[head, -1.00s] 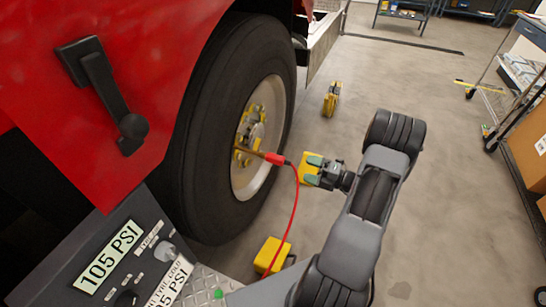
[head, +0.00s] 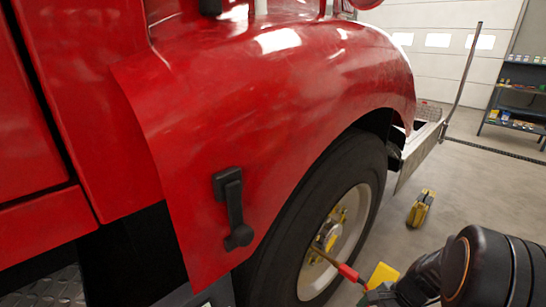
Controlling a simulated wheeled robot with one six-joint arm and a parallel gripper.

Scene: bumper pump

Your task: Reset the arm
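My gripper (head: 374,292) is at the bottom edge of the head view, right of the front wheel. Only part of it shows, with greenish fingers cut off by the frame, so I cannot tell whether it is open or shut. My dark arm fills the bottom right corner. A yellow piece (head: 383,275) shows just behind my gripper.
The red truck fender (head: 270,110) fills the left and middle, with a black latch (head: 233,208) on it. A yellow chock (head: 420,208) stands on the floor beyond the tire. Shelves (head: 517,105) stand at the far right. The floor between is clear.

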